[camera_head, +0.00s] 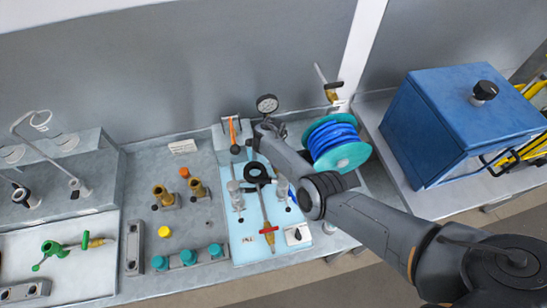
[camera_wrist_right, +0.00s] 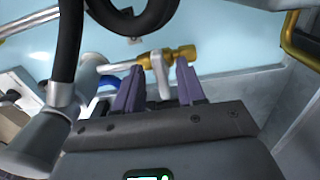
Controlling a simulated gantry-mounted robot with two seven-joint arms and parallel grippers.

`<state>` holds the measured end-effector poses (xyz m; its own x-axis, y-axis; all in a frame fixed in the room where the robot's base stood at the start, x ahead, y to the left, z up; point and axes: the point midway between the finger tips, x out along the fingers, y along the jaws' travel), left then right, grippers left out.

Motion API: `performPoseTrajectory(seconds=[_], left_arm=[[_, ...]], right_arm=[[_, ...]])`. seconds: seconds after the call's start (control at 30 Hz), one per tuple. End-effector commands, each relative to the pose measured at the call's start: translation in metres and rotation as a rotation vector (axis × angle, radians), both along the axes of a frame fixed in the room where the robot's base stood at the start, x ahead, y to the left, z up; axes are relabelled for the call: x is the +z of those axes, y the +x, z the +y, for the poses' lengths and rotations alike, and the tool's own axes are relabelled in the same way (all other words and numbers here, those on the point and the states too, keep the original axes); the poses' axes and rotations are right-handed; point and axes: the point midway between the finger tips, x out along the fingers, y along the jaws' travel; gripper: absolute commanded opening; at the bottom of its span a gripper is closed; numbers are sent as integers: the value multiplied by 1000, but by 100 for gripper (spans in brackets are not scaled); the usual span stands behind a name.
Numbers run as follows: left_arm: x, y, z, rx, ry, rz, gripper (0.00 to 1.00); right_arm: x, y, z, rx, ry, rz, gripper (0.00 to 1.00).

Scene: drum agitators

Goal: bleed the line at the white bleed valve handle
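In the right wrist view, the white bleed valve handle (camera_wrist_right: 160,76) is a short pale lever hanging from a brass valve body (camera_wrist_right: 184,53). My right gripper (camera_wrist_right: 159,72) is open. Its two purple fingers stand on either side of the handle, with a gap visible on both sides. In the head view, my right arm reaches in from the right over the light blue panel (camera_head: 250,250). The fingertips are hidden there, and I cannot make out this handle for certain. My left gripper is not in view.
A black ring handle (camera_head: 257,172) and a gauge (camera_head: 267,104) are close to my right wrist. A teal reel of blue hose (camera_head: 335,143) stands just to the right, with a blue box (camera_head: 460,125) beyond it. A red-handled brass valve (camera_head: 269,230) is at the panel's front.

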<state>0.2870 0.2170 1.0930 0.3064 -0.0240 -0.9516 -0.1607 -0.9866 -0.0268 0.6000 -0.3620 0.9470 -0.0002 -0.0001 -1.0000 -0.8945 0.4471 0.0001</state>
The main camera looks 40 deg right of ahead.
Motion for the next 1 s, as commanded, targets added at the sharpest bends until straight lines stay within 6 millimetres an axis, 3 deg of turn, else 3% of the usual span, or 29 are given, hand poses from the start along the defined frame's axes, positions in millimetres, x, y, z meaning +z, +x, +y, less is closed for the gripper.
performPoseTrajectory(seconds=[0.27,0.7,1.0], left_arm=[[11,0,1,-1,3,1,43],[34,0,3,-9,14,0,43],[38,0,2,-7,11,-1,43]], right_arm=[[23,1,0,-1,-1,-2,39],[93,0,-1,-1,-1,0,39],[108,0,0,0,0,0,39]])
